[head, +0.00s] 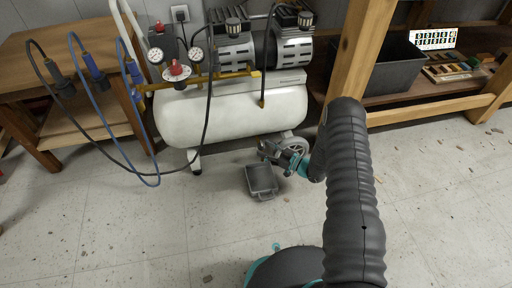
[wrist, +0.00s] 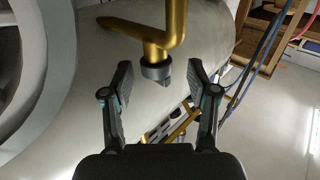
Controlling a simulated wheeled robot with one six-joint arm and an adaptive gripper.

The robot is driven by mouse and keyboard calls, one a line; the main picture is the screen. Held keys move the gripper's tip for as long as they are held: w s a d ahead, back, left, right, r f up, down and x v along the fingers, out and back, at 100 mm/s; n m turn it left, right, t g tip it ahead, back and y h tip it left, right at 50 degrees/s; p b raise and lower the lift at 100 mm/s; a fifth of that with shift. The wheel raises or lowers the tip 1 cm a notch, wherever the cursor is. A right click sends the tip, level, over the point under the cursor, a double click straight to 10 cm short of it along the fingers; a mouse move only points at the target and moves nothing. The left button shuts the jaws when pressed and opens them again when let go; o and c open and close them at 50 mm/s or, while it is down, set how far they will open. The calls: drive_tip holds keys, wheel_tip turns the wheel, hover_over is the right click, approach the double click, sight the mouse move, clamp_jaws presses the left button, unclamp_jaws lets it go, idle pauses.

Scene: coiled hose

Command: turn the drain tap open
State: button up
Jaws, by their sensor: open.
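A white air compressor tank (head: 235,112) stands by the wall; its pale surface fills much of the wrist view (wrist: 95,75). In the wrist view a brass pipe (wrist: 176,25) ends in the drain tap (wrist: 156,71), a grey collar with a small dark lever or tab on it. My gripper (wrist: 160,68) is open, with one finger on each side of the tap and a visible gap on both sides. In the head view my gripper (head: 269,150) is low under the tank's right end. The tap cannot be made out there.
A grey drip tray (head: 262,181) lies on the floor just below my gripper. A compressor wheel (head: 297,145) is close to its right. Black and blue hoses (head: 88,112) hang at the left. A wooden bench post (head: 352,50) rises behind my arm.

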drive_tip(key=shift+x, duration=1.15)
